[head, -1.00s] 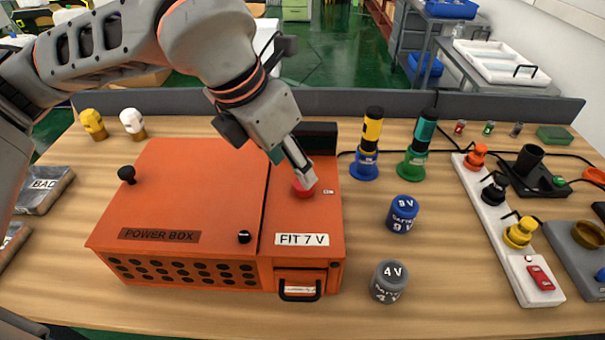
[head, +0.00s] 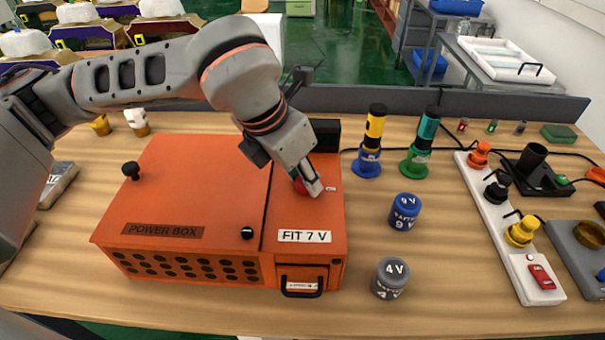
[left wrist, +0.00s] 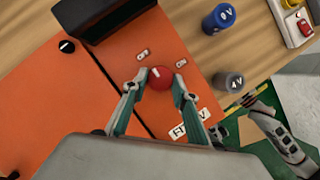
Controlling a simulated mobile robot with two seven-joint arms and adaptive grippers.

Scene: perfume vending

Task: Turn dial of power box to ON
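The orange power box (head: 190,195) stands on the table. Its red dial (left wrist: 160,78) sits on the right-hand lid section, with an OFF label (left wrist: 142,53) and an ON label (left wrist: 181,62) beside it. The dial's white mark is on the side toward OFF. My left gripper (left wrist: 158,82) is over the box with one finger on each side of the dial; contact is not clear. In the head view the left gripper (head: 314,190) partly hides the dial (head: 300,186).
A blue 9 V battery (head: 405,210) and a grey 4 V battery (head: 390,278) stand right of the box. A white power strip (head: 510,230) lies farther right.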

